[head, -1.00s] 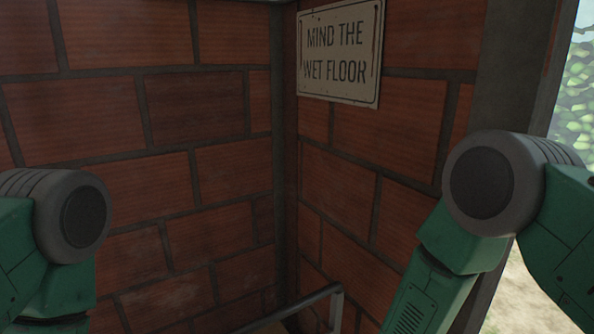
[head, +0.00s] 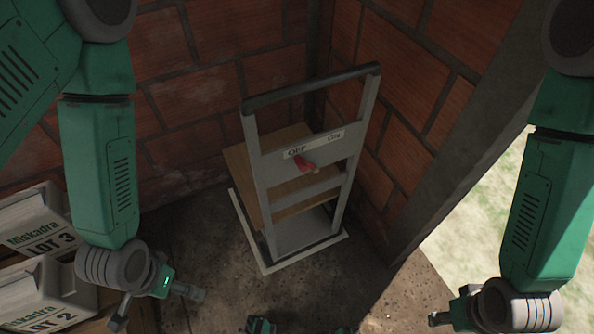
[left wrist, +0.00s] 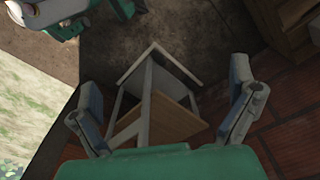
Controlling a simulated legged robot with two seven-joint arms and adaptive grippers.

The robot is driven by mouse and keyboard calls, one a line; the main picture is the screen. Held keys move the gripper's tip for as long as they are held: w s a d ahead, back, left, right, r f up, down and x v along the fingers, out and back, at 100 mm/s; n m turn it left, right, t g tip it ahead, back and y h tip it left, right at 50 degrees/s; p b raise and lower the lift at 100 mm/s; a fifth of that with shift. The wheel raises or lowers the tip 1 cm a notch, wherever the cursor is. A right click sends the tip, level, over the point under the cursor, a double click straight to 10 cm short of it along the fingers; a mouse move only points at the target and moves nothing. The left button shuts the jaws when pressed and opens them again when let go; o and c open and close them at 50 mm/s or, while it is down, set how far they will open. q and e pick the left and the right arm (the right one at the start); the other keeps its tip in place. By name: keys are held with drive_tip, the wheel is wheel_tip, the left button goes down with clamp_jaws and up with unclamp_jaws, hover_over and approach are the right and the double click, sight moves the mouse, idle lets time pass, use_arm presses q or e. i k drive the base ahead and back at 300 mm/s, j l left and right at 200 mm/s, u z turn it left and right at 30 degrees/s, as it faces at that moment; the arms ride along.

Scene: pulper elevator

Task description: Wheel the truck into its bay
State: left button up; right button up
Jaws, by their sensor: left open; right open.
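The truck (head: 258,175) stands upright in the brick corner in the head view. It has a grey frame, a black top handle (head: 310,88), a wooden board or box behind, and a red lever on an OFF/ON plate (head: 300,152). A white-edged square (head: 266,268) surrounds its foot; I cannot tell whether it is floor marking or part of the truck. My left gripper (head: 155,308) is open, left of and apart from the truck. The left wrist view shows the truck (left wrist: 148,95) beyond the open fingers. My right gripper (head: 445,318) is open at the lower right, apart from the truck.
Brick walls close in behind and right of the truck. A dark post (head: 455,140) borders an opening onto grass at the right. Concrete floor in front looks clear.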

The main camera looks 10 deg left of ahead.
sight(281, 202)
drive_tip(key=i+l+u, duration=0.1)
drive_tip(key=l+u, duration=0.2)
drive_tip(key=l, duration=0.95)
drive_tip(key=l+u, duration=0.3)
drive_tip(key=l, duration=0.95)
